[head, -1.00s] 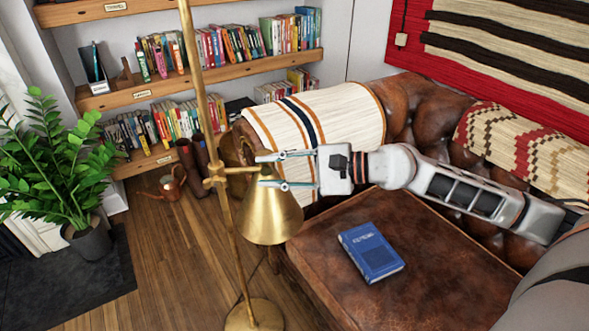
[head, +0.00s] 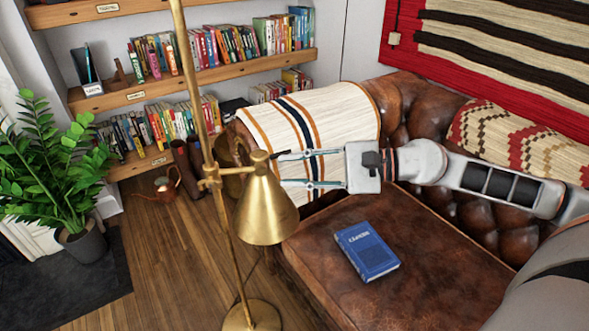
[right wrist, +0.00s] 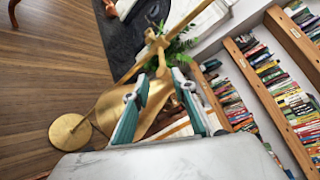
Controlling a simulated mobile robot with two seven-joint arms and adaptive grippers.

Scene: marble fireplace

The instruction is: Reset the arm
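My right gripper (head: 279,169) reaches in from the right in the head view, above the leather sofa and close to the brass floor lamp (head: 265,208). Its two fingers are spread apart with nothing between them. In the right wrist view the open fingers (right wrist: 163,98) point toward the lamp (right wrist: 118,108), whose shade shows behind and between them. The fingertips appear just right of the lamp's joint in the head view; I cannot tell the exact gap. My left gripper is not in view.
A blue book (head: 367,251) lies on the brown leather sofa (head: 420,270). A striped blanket (head: 345,112) covers the sofa arm. Bookshelves (head: 110,100) stand behind, a potted plant (head: 52,175) at the left. The wooden floor (head: 165,260) left of the lamp is clear.

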